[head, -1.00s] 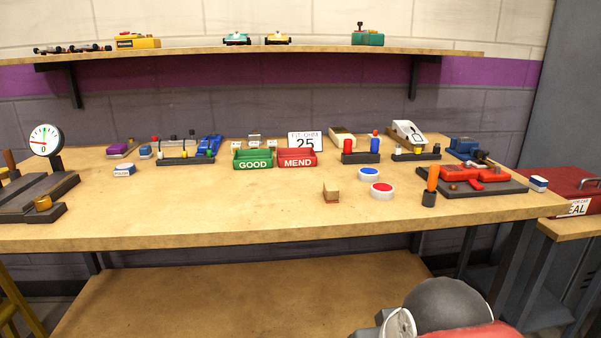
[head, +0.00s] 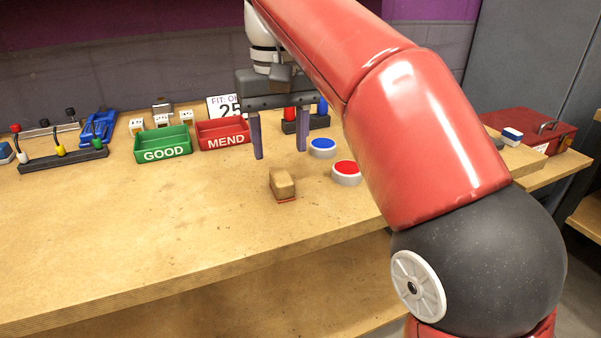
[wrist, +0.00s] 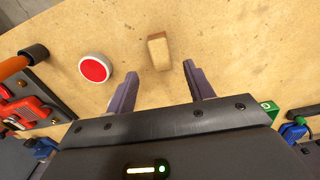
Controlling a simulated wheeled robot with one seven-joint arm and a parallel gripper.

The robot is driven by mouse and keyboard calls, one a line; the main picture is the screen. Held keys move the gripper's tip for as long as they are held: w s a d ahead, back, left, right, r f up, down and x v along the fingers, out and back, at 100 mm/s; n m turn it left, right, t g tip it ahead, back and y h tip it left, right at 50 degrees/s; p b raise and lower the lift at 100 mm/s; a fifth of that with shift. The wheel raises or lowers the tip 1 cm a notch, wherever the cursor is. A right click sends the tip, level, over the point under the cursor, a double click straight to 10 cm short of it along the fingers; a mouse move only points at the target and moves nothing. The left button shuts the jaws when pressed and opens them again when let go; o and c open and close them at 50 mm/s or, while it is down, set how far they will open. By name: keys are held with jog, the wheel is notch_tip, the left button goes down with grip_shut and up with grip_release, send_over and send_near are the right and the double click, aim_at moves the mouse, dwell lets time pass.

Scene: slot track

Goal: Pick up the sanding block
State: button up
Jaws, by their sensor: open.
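The sanding block (head: 284,185) is a small tan block with a thin reddish layer at its base. It sits on the wooden workbench, left of the red button. My gripper (head: 279,154) hangs above the bench behind the block in the head view, its two fingers apart and empty. In the wrist view the block (wrist: 159,52) lies ahead of the gap between my fingertips (wrist: 157,78), roughly centred and not between them.
A red button (head: 347,170) and a blue button (head: 322,147) stand to the block's right. The green GOOD tray (head: 164,144) and red MEND tray (head: 223,133) lie left and behind. The bench front edge is near; the bench left of the block is clear.

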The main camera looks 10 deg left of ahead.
aim_at(281, 176)
notch_tip(281, 176, down, 7)
jog(key=shift+s+f+b, duration=0.1)
jog(key=shift+b, duration=0.85)
jog(key=c, duration=1)
jog(key=shift+c, duration=0.2)
notch_tip(281, 176, up, 10)
jog(key=shift+r+p, duration=0.1)
jog(key=shift+p, duration=1.05)
